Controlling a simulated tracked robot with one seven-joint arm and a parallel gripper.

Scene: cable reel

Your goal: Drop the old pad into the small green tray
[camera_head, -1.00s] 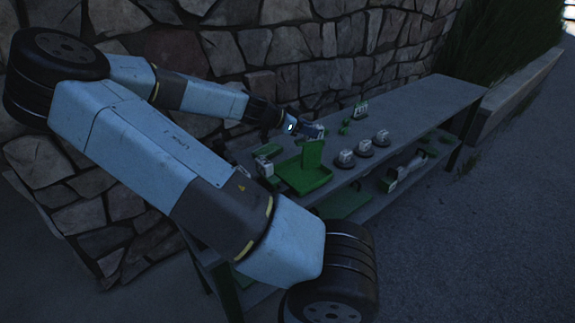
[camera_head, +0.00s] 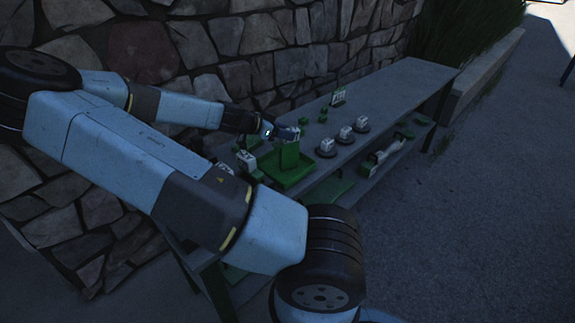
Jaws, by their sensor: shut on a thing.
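My gripper (camera_head: 289,133) is at the far end of the arm, over the small green tray (camera_head: 290,183) on the table. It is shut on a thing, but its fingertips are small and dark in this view. An upright green block (camera_head: 289,155) shows just under the gripper, in front of the tray's back part. I cannot tell whether this block is the old pad in my grip or stands in the tray. The tray's front rim and part of its floor are visible.
The long grey table (camera_head: 400,90) stands along a stone wall (camera_head: 270,50). Several white-topped round pieces, one of them here (camera_head: 326,147), stand right of the tray. A white-and-green block (camera_head: 246,160) is at its left. The table's far end is clear; a lower shelf holds more items.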

